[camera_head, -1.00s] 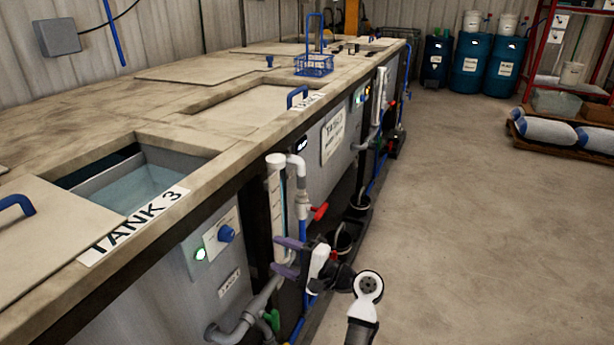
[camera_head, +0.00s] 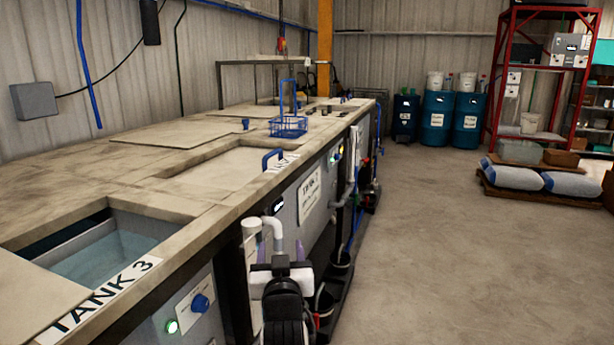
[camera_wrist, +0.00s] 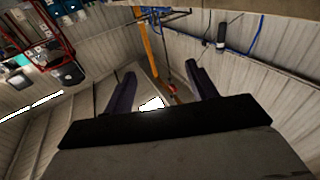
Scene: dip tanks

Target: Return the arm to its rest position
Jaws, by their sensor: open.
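My arm stands folded at the bottom centre of the head view, beside the front of the tank line. My gripper (camera_head: 281,250) is at its top, mostly hidden behind my white and black wrist; only the purple finger edges show. In the wrist view my gripper (camera_wrist: 160,82) has its two dark purple fingers well apart, with nothing between them. The wrist view is tilted and shows mostly wall. Tank 3 (camera_head: 105,250) is open at left, with liquid inside.
White pipes (camera_head: 265,228) and valves run along the tank front, close to my arm. A blue wire basket (camera_head: 288,126) stands on the tank top. Blue drums (camera_head: 437,118) and a red rack (camera_head: 500,80) stand at the back.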

